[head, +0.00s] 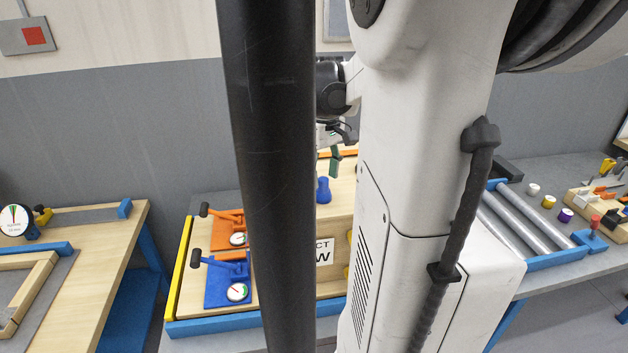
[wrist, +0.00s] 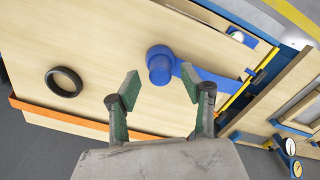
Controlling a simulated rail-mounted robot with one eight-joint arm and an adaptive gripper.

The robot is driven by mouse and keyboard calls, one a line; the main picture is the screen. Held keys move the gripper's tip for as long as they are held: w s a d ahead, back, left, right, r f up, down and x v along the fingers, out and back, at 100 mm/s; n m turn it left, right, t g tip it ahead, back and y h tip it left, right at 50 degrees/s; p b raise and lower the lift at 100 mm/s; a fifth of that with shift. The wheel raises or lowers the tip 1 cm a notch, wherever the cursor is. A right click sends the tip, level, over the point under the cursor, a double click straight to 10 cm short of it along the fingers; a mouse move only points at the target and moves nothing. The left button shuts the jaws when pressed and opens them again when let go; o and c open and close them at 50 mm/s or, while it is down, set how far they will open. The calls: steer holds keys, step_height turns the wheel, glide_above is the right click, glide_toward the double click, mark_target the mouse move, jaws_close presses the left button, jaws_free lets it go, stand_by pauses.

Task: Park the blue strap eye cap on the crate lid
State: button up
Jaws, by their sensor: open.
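The blue strap eye cap (wrist: 160,66) has a round knob and a flat blue arm or strap running right from it over the pale wooden crate lid (wrist: 110,35). In the head view the blue cap (head: 323,190) stands on the crate top (head: 344,190). My gripper (wrist: 163,92) is open and empty, its green-padded fingers pointing at the lid, with the cap just beyond and between the fingertips. It appears apart from the cap. In the head view my gripper (head: 337,152) is above the crate, partly hidden by my arm.
A black ring (wrist: 64,81) lies on the lid, left of the cap. An orange strip (wrist: 60,115) runs along the lid's edge. Orange (head: 228,230) and blue (head: 228,278) clamps with gauges stand left of the crate. A roller bench (head: 515,225) stands at the right.

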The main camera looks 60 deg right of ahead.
mark_target(324, 179)
step_height(324, 179, up, 10)
steer(key=shift+f+b, duration=0.2)
steer(key=shift+b, duration=0.1)
stand_by(0.4)
steer(key=w+a+f+n+t+h+b, duration=0.15)
steer(key=w+a, duration=0.25)
steer(key=a, duration=0.4)
steer(key=w+a+f+t+b, duration=0.1)
steer(key=w+a+f, duration=0.1)
steer(key=w+a, duration=0.45)
steer(key=w+a+f+n+t+b, duration=0.1)
steer(key=w+a+f+t, duration=0.15)
steer(key=a, duration=0.65)
steer(key=s+a+f+t+b, duration=0.1)
steer(key=s+a+f+b, duration=0.2)
steer(key=s+a+f, duration=0.2)
steer(key=s+a+f+t+y+b, duration=0.1)
steer(key=s+a+f+b, duration=0.2)
steer(key=s+a+f, duration=0.2)
steer(key=a+f, duration=0.3)
steer(key=a, duration=0.2)
steer(key=shift+s+a+f, duration=0.25)
steer(key=shift+a, duration=0.05)
steer(key=shift+n+y, duration=0.25)
